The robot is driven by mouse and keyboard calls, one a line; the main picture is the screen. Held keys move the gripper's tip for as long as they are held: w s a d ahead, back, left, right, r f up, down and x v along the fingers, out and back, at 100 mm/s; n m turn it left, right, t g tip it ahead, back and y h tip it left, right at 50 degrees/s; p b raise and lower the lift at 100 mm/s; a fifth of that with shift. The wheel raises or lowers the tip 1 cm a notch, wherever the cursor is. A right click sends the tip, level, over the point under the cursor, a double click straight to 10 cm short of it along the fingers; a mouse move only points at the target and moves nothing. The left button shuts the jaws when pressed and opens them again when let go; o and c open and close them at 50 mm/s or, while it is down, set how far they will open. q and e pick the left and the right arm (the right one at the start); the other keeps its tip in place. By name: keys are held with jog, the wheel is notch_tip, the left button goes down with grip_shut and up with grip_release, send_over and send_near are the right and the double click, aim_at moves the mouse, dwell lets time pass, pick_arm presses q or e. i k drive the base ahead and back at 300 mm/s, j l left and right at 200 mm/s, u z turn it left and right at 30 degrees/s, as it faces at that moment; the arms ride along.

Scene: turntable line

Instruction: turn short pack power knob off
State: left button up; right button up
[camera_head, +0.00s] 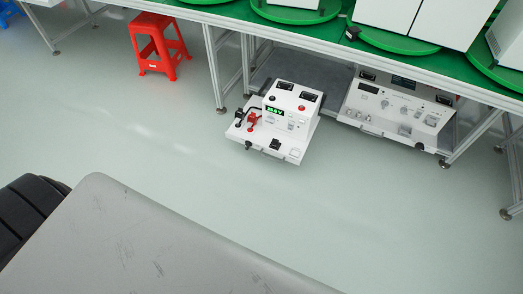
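A white instrument box (297,126) sits under the table line at the centre, pulled out toward the floor side. It has a lit green display (275,111), a red button (302,107), red and black terminals at its left, and a black switch or socket (275,144) low on its front. A second, wider white instrument (396,112) stands to its right with several knobs and an unlit-looking panel. I cannot tell which part is the power knob, or its position. Neither gripper is in view.
A green-topped table with metal legs (214,68) runs along the back, carrying green turntables (399,40) and white boxes (391,14). A red stool (157,45) stands at the back left. The pale floor (220,190) before the instruments is clear. My own grey body fills the lower left.

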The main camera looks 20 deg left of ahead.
aim_at(270, 119)
jog(key=i+u, duration=0.45)
jog(key=i, duration=0.45)
